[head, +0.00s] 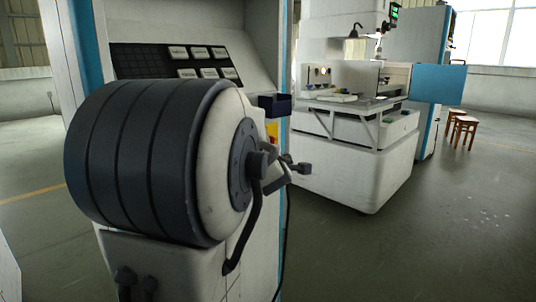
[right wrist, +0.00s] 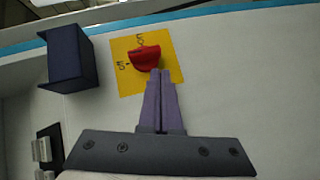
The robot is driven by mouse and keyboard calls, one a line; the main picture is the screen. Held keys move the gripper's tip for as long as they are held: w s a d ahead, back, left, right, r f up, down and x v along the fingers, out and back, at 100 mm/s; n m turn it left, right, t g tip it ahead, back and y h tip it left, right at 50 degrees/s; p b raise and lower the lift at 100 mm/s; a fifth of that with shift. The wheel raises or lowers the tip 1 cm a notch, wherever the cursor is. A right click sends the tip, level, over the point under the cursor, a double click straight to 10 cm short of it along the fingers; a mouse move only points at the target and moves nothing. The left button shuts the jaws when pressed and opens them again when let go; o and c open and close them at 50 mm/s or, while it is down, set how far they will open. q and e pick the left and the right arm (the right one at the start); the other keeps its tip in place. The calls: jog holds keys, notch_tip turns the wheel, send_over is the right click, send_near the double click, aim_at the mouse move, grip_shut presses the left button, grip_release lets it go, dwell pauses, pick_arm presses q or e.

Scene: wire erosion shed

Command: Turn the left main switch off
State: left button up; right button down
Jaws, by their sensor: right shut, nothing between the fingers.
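The main switch is a red knob (right wrist: 145,57) on a yellow plate (right wrist: 174,73) in the right wrist view. The plate has "on" printed above the knob and "off" to its left. I cannot tell for sure which mark the knob points at. My right gripper (right wrist: 160,71) is shut and empty. Its purple-grey fingertips are at the lower right edge of the knob; I cannot tell whether they touch it. In the head view only a sliver of the yellow plate (head: 273,131) shows, and the knob is hidden. My left gripper is not in view.
A dark blue box (right wrist: 70,57) sticks out from the white panel left of the plate; it also shows in the head view (head: 275,105). A sloped control panel (head: 178,60) is behind. Another machine (head: 352,165) stands at right, with open floor in front.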

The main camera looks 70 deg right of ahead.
jog(key=f+v, duration=0.1)
jog(key=v, duration=0.5)
jog(key=shift+f, duration=0.2)
jog(key=shift+a, duration=0.1)
